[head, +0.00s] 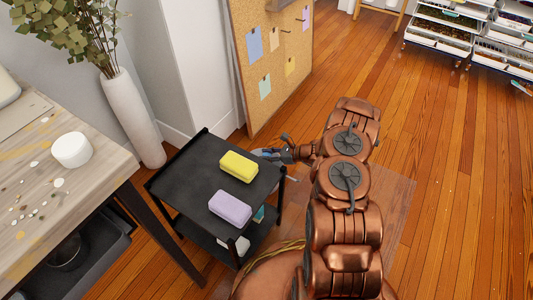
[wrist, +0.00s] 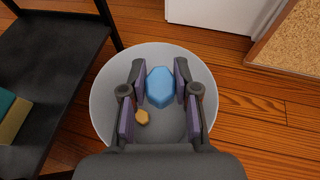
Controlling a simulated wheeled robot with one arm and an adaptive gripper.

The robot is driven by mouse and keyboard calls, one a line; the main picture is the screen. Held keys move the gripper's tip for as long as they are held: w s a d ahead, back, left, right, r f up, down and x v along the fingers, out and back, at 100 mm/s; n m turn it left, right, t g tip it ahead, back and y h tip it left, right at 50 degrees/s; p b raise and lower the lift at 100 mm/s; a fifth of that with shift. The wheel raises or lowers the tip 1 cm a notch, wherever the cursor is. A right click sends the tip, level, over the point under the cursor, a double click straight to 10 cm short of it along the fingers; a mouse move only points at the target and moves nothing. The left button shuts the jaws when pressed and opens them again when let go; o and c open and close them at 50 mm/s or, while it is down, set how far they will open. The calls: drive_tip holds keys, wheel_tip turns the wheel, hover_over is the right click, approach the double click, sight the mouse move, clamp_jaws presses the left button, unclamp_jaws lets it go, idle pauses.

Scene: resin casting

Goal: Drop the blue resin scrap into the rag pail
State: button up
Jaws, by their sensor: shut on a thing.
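The blue resin scrap (wrist: 160,88) is a faceted blue block between the fingertips of my gripper (wrist: 160,80) in the wrist view. My gripper is shut on it. Both appear over the round, pale grey rag pail (wrist: 103,98), inside its rim as seen from above. A small orange-yellow piece (wrist: 142,117) shows inside the pail, below the fingers. How high the scrap is above the pail's bottom is hard to tell. In the head view my gripper (head: 272,154) is beside the far right edge of the black cart, and the pail is mostly hidden there.
The black cart (head: 185,178) carries a yellow block (head: 239,166) and a lilac block (head: 230,208) on top. A corkboard (head: 270,55) and a white vase (head: 132,115) stand behind. A worktable (head: 85,190) is at left. Wooden floor at right is open.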

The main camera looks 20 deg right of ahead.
drive_tip(key=shift+f+b, duration=0.35)
drive_tip(key=shift+f, duration=1.1)
drive_tip(key=o, duration=1)
drive_tip(key=v, duration=1.2)
drive_tip(key=shift+a+r, duration=0.1)
